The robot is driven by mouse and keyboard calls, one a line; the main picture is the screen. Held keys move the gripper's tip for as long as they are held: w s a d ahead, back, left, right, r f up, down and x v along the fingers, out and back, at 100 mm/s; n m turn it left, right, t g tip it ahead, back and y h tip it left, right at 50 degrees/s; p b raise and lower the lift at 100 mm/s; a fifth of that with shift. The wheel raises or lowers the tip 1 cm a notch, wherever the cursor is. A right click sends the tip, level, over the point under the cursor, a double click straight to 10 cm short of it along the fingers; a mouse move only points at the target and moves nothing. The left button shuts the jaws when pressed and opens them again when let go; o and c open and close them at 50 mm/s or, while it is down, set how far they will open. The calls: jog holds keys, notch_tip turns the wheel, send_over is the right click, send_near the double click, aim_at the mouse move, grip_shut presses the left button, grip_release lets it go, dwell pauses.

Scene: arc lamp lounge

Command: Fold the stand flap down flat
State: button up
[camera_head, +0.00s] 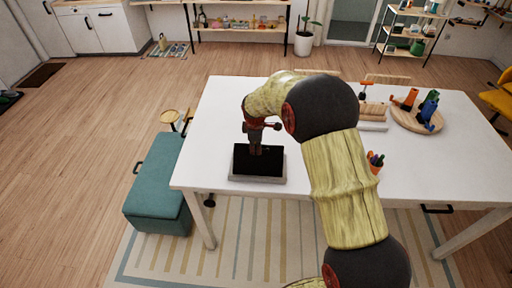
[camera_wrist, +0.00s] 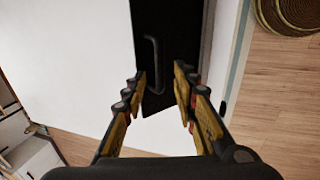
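A black flat panel with a grey rim (camera_head: 258,180) lies on the white table near its front left. My gripper (camera_head: 256,150) hangs over this panel, pointing down, and hides part of it. In the wrist view, a dark panel (camera_wrist: 180,25) reaches from the top edge down between my two fingers (camera_wrist: 160,82). A dark loop-shaped handle (camera_wrist: 153,62) shows on its face, near the left fingertip. The fingers are apart. I cannot tell whether they touch the panel, or which part is the stand flap.
The white table (camera_head: 215,120) is clear left of the panel. To the right are a pen cup (camera_head: 374,167), a wooden rack (camera_head: 373,112) and a round board (camera_head: 405,119) with coloured items. A teal bench (camera_head: 155,180) stands left of the table.

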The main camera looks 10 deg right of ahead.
jog(key=shift+w+d+f, duration=0.1)
jog(key=shift+w+f, duration=0.1)
jog(key=shift+f, duration=0.45)
jog(key=c, duration=0.3)
jog(key=c, duration=0.4)
grip_shut()
